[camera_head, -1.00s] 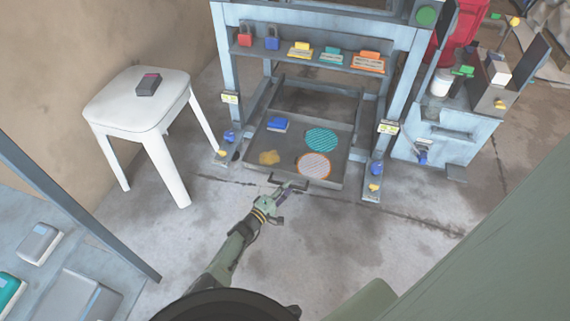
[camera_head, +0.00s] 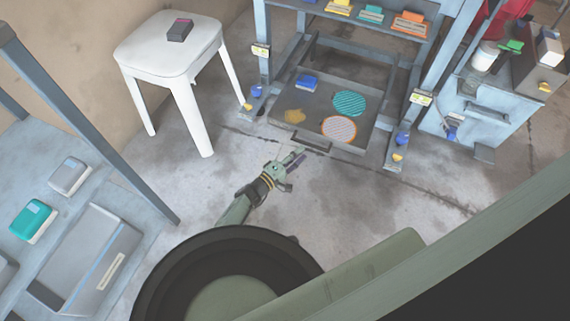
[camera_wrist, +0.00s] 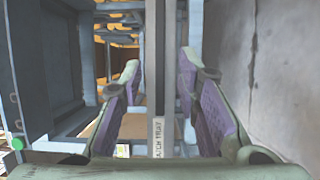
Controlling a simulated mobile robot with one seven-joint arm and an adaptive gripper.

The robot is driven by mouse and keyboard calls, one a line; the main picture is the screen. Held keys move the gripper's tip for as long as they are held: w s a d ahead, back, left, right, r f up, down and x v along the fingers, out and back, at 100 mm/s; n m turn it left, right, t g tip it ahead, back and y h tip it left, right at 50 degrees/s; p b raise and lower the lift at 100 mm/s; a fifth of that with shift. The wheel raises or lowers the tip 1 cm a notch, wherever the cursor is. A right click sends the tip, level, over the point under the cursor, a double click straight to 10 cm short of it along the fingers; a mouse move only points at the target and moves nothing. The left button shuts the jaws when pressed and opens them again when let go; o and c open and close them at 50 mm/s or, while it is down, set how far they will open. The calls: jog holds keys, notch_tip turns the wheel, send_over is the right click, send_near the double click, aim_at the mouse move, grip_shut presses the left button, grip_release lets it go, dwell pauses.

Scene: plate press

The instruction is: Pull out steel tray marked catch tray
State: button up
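The steel catch tray (camera_head: 325,108) is a flat grey tray low between the legs of the blue-grey press frame. Its dark handle (camera_head: 312,146) is on the front edge. In the wrist view the tray's front face appears as an upright grey strip bearing a partly readable label (camera_wrist: 158,137). My gripper (camera_head: 299,157) is low over the floor, just in front of the handle. In the wrist view my gripper (camera_wrist: 160,85) is open, with the strip seen between its purple-padded fingers. I cannot tell whether the fingers reach around the handle. Nothing is visibly gripped.
On the tray are a blue block (camera_head: 306,82), a teal striped disc (camera_head: 349,103), an orange-striped disc (camera_head: 338,129) and a yellowish patch (camera_head: 295,116). A white stool (camera_head: 170,50) stands left, a blue-grey cabinet (camera_head: 470,115) right. Floor before the tray is clear.

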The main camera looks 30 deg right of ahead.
jog(key=v, duration=0.7)
jog(key=shift+s, duration=0.15)
dwell(0.4)
